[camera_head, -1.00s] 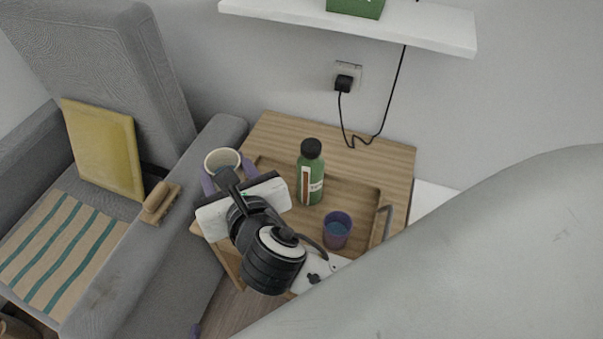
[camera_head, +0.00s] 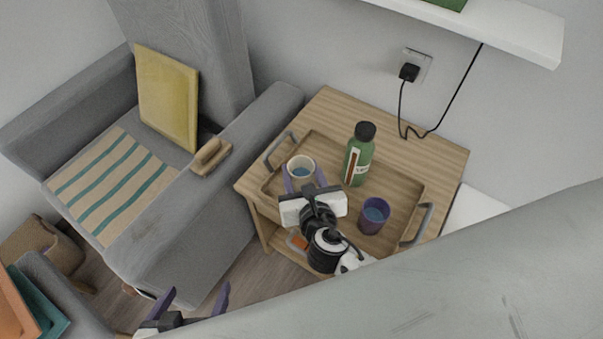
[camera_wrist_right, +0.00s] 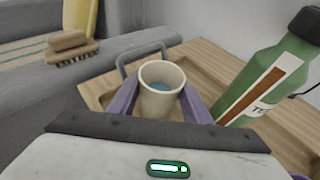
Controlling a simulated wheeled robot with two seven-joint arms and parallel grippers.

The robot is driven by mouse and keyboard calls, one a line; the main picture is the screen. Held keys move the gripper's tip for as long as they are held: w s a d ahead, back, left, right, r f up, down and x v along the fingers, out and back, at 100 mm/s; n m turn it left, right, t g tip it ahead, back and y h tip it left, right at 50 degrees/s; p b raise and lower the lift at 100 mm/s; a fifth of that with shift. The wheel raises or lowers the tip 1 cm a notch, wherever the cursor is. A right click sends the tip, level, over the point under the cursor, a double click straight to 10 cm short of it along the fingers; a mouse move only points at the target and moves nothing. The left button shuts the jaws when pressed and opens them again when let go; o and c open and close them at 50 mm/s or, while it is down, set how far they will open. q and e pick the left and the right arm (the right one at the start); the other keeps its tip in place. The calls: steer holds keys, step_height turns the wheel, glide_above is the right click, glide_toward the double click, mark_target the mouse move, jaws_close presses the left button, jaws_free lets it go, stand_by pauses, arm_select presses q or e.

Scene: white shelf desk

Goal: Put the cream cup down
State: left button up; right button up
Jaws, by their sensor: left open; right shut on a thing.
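The cream cup (camera_head: 301,164), with something blue inside, is upright over the left part of the wooden tray (camera_head: 405,190). My right gripper (camera_head: 304,178) is shut on it, with purple fingers on either side. In the right wrist view the cup (camera_wrist_right: 160,98) sits between the fingers. Its base is partly hidden, so I cannot tell whether it touches the tray. My left gripper (camera_head: 194,297) is open and empty, low in the head view, away from the table.
A green bottle (camera_head: 357,157) stands right of the cup, and a purple cup (camera_head: 374,216) stands further right on the tray. The tray rests on a wooden table (camera_head: 335,107). A grey armchair (camera_head: 225,150) with a brush (camera_head: 211,157) on its armrest is left.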

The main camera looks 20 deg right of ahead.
arm_select(q)
steer(key=shift+s+f, duration=0.1)
steer(key=shift+s, duration=0.1)
arm_select(e)
steer(key=shift+f, duration=0.1)
arm_select(q)
steer(key=shift+f, duration=0.1)
arm_select(e)
steer(key=shift+f, duration=0.15)
steer(key=o, duration=1.2)
steer(key=shift+o, duration=0.2)
